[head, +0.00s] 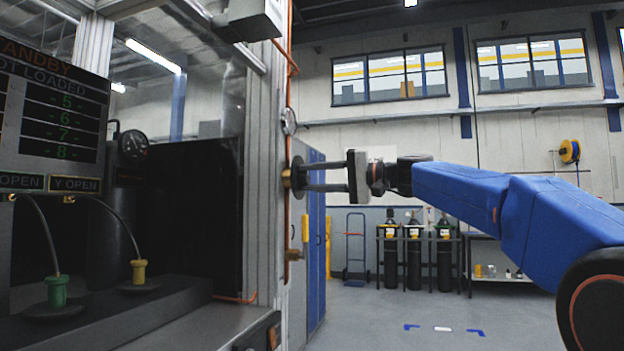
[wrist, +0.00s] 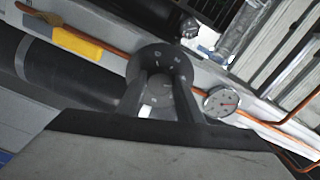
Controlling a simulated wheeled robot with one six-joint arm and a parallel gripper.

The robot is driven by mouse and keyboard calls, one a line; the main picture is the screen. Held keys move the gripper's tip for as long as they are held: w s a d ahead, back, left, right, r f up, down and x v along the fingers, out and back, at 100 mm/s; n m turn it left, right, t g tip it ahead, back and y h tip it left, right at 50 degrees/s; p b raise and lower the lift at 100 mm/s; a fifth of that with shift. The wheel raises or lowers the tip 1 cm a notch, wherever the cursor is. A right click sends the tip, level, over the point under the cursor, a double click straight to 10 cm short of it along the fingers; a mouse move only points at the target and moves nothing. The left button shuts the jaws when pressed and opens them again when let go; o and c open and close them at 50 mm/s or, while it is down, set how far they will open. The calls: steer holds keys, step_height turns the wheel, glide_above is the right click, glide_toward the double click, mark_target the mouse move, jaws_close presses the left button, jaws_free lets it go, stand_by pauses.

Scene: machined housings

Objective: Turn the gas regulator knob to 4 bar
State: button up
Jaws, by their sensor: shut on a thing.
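The gas regulator knob (head: 286,178) sits on the copper pipe at the side of the metal frame in the head view. In the wrist view its round dark dial (wrist: 140,65) carries pale marks, too small and turned to read surely. My gripper (head: 303,176) reaches in from the right and is shut on the knob, with its two fingers (wrist: 165,88) on either side of the knob's middle. The fingers hide part of the dial. The round white gauge (head: 289,121) is above the knob; in the wrist view it shows a red needle (wrist: 229,104), its scale unreadable.
A yellow valve handle (head: 305,228) is on the pipe below the knob. A screen (head: 52,110) and a dark bench with green and yellow fittings (head: 57,290) stand at the left. Gas cylinders (head: 414,255) stand far behind.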

stand_by(0.3)
steer(key=o, duration=1)
steer(key=shift+o, duration=0.2)
steer(key=v, duration=1.7)
steer(key=shift+d, duration=0.25)
